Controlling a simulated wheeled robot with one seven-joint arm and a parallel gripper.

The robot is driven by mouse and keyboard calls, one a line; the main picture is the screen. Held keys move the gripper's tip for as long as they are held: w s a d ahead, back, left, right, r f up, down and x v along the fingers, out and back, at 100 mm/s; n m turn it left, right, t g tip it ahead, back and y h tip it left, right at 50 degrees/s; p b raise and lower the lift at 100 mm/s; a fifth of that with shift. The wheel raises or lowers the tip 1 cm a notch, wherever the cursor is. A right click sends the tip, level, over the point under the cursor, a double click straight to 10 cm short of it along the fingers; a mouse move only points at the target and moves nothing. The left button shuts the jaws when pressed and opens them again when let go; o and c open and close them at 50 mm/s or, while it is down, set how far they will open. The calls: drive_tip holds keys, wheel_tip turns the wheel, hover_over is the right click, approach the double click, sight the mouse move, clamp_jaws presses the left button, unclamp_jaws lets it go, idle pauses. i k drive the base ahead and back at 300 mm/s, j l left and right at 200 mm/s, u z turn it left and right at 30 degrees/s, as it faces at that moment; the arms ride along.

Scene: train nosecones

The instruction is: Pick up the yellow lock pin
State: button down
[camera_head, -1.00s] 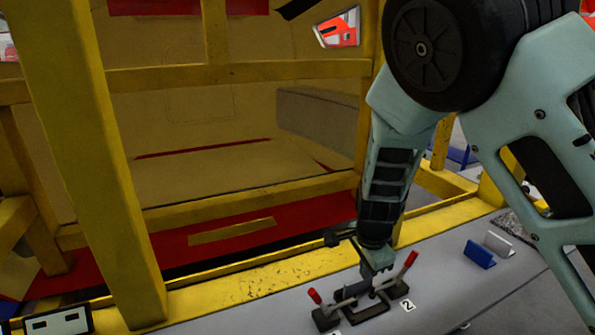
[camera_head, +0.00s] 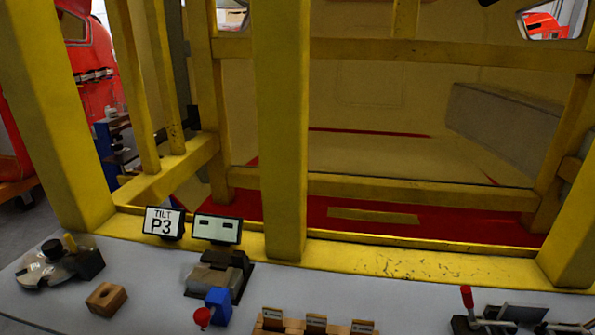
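A small upright yellow piece (camera_head: 70,242), which looks like the yellow lock pin, stands at the far left of the grey bench. It is beside a black knob (camera_head: 51,247) on a grey and metal fixture (camera_head: 45,271) and close to a black block (camera_head: 90,262). The piece is small, and I cannot tell how it is seated. My gripper is not in this view.
A wooden block with a hole (camera_head: 106,299), a dark fixture (camera_head: 218,275), a blue part with a red ball (camera_head: 203,317), a wooden rack (camera_head: 316,325) and red-handled clamps (camera_head: 467,298) sit on the bench. A "TILT P3" sign (camera_head: 163,222) and yellow posts (camera_head: 281,130) stand behind.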

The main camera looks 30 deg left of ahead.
sight(68, 237)
drive_tip(key=u, duration=1)
drive_tip(key=i+j+u, duration=0.15)
drive_tip(key=j+u, duration=0.2)
drive_tip(key=i+j+u, duration=0.25)
drive_tip(key=u, duration=0.15)
drive_tip(key=i+j+u, duration=0.2)
drive_tip(key=u, duration=0.15)
drive_tip(key=i+j+z, duration=0.15)
drive_tip(key=j, duration=0.2)
drive_tip(key=i+j+z, duration=0.15)
drive_tip(key=i+j, duration=0.1)
drive_tip(key=j, duration=0.1)
